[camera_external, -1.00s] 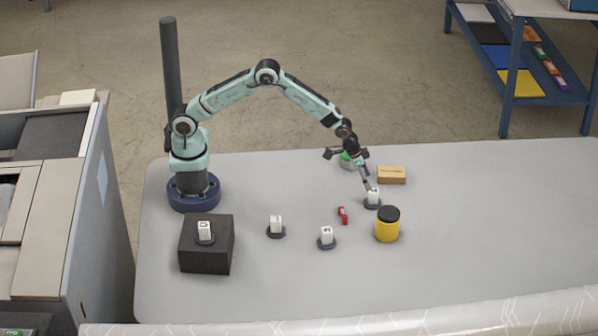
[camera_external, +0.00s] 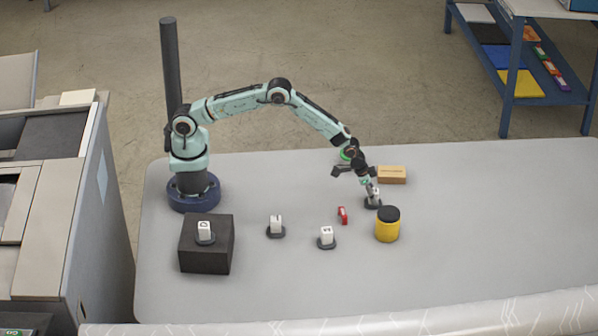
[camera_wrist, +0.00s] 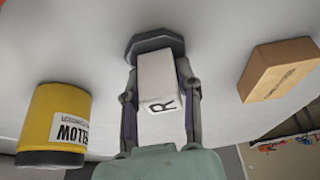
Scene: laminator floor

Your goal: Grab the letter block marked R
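The white letter block marked R (camera_wrist: 158,85) stands on a dark grey base (camera_wrist: 152,42) in the wrist view, its letter facing the camera. My gripper (camera_wrist: 160,75) has one finger on each side of it. The fingers are apart and very near its sides; I see no clear grip on it. In the external view, my gripper (camera_external: 372,190) points down over this block (camera_external: 375,197) at the right of the table, and partly hides it. The block is still at its base.
A yellow jar (camera_external: 387,226) with a black lid stands close in front of the block. A tan box (camera_external: 391,174) lies behind it. A red object (camera_external: 342,215) and two other letter blocks (camera_external: 326,234) (camera_external: 276,225) are left. Another block (camera_external: 204,230) is on a dark box (camera_external: 207,260).

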